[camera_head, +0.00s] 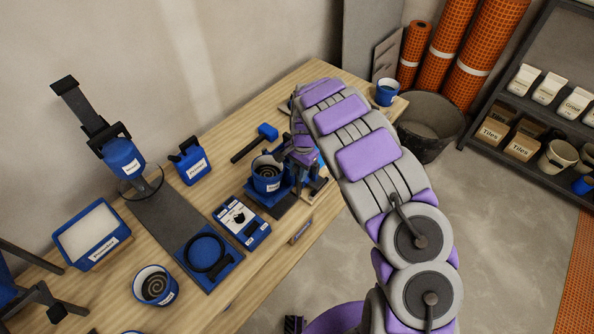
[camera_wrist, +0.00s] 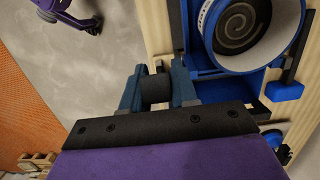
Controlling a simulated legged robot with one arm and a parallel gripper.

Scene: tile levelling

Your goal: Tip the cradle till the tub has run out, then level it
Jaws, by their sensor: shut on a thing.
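A blue tub with a pale label (camera_head: 267,174) stands at the middle of the bench, close to my gripper (camera_head: 299,157). In the wrist view the tub (camera_wrist: 248,28) shows its pale rim and a grey spiral inside; I cannot tell its exact tilt. The blue cradle (camera_wrist: 203,70) shows beside and below the tub; my arm partly hides it in the head view. In the wrist view my gripper (camera_wrist: 157,88) has its two blue-grey fingers shut on a short dark cylindrical grip (camera_wrist: 154,89), which looks like the cradle's handle.
A second tub with a spiral (camera_head: 155,286) stands at the bench's near left. A blue-and-white device (camera_head: 242,222), a ring holder (camera_head: 208,258), a white-filled tray (camera_head: 91,232), a primer container (camera_head: 190,161) and a mallet (camera_head: 255,143) stand around. A dark bin (camera_head: 429,124) is beyond the bench.

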